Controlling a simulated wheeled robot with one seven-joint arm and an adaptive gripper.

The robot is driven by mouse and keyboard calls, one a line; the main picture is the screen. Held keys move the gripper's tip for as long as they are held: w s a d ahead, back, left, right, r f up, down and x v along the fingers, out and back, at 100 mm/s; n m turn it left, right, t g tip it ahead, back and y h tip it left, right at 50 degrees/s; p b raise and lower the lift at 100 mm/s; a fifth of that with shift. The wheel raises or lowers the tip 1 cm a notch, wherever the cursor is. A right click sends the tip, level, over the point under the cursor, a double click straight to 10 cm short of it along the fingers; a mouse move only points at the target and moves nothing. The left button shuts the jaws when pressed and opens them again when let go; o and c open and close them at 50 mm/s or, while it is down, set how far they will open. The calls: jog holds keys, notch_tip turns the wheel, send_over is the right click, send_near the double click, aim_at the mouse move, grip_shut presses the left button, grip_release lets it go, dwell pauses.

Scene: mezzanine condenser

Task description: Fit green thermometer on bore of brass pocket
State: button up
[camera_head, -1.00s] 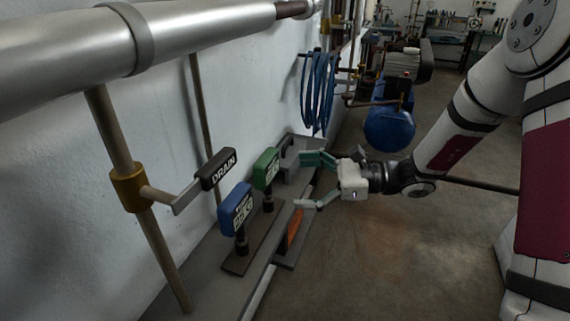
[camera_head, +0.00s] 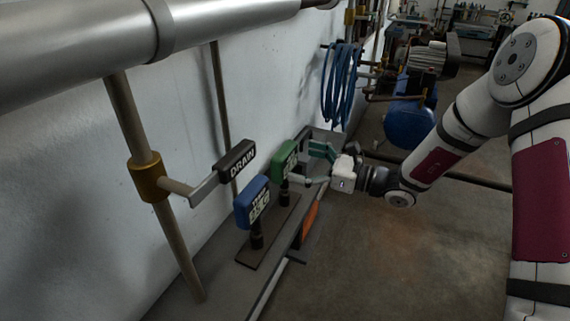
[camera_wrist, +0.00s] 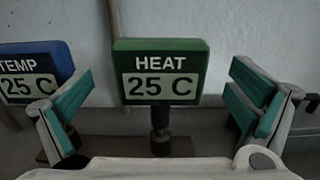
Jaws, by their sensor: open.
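The green thermometer (camera_head: 284,160) stands upright on a short dark stem; its face reads "HEAT 25 C" in the wrist view (camera_wrist: 160,72). My gripper (camera_head: 312,165) is open just to the right of it in the head view. In the wrist view the teal finger pads stand left and right of the green head, with gaps on both sides. A brass-coloured fitting (camera_head: 148,178) is on the upright pipe at left, with a side arm to the DRAIN handle. I cannot make out a bore in it, nor tell that it is the pocket.
A blue "TEMP" thermometer (camera_head: 252,203) stands close beside the green one, on a dark strip (camera_head: 250,255). The black DRAIN handle (camera_head: 237,160) juts out nearby. An orange item (camera_head: 309,222) lies along the ledge. A large silver pipe (camera_head: 220,25) runs overhead. Floor is clear at right.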

aim_at(291, 158)
jog(key=x, duration=0.5)
jog(key=shift+c, duration=0.2)
jog(key=c, duration=1.1)
